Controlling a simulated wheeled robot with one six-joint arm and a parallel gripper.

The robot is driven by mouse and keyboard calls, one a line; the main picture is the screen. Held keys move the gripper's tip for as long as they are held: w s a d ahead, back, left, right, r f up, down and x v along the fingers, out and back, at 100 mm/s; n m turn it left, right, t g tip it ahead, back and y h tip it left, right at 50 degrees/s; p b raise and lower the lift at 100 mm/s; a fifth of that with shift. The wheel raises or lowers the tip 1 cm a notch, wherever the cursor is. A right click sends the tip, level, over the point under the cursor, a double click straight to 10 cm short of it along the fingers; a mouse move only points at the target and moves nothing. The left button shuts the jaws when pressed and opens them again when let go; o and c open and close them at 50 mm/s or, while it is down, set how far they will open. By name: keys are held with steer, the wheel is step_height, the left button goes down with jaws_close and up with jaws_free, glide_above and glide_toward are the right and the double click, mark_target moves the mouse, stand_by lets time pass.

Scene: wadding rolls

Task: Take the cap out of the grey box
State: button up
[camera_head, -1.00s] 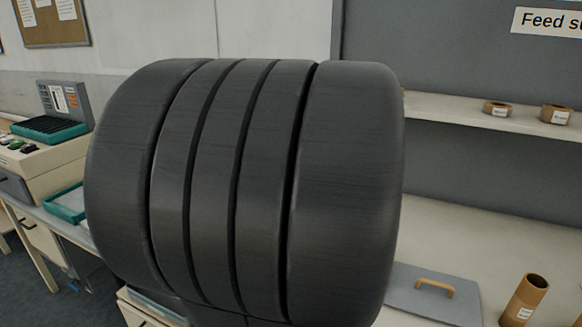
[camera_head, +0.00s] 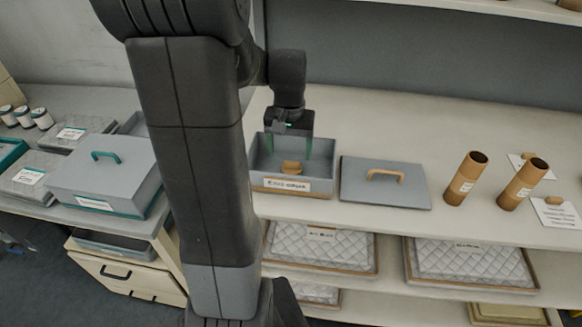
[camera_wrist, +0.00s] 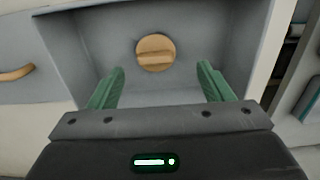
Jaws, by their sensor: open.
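The grey box (camera_head: 262,178) stands open on the counter, with a label on its front wall. A round tan cap (camera_head: 291,168) with a raised bar lies on its floor. In the wrist view the cap (camera_wrist: 155,53) lies ahead of the fingertips, near the middle between them and not touched. My gripper (camera_head: 292,150) points down over the box with its green fingers apart and empty. The fingers (camera_wrist: 160,82) also show spread in the wrist view, with the box walls around them.
A grey lid (camera_head: 385,192) with a tan handle lies right of the box. Two cardboard tubes (camera_head: 465,178) stand further right. A closed grey box (camera_head: 105,180) with a teal handle is at left. Quilted wadding (camera_head: 320,248) lies on the shelf below.

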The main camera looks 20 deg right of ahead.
mark_target(292, 162)
steer(key=f, duration=0.4)
steer(key=shift+s+d+f, duration=0.1)
steer(key=shift+s+d, duration=0.1)
steer(key=shift+s, duration=0.05)
steer(key=shift+f, duration=0.65)
steer(key=c, duration=1)
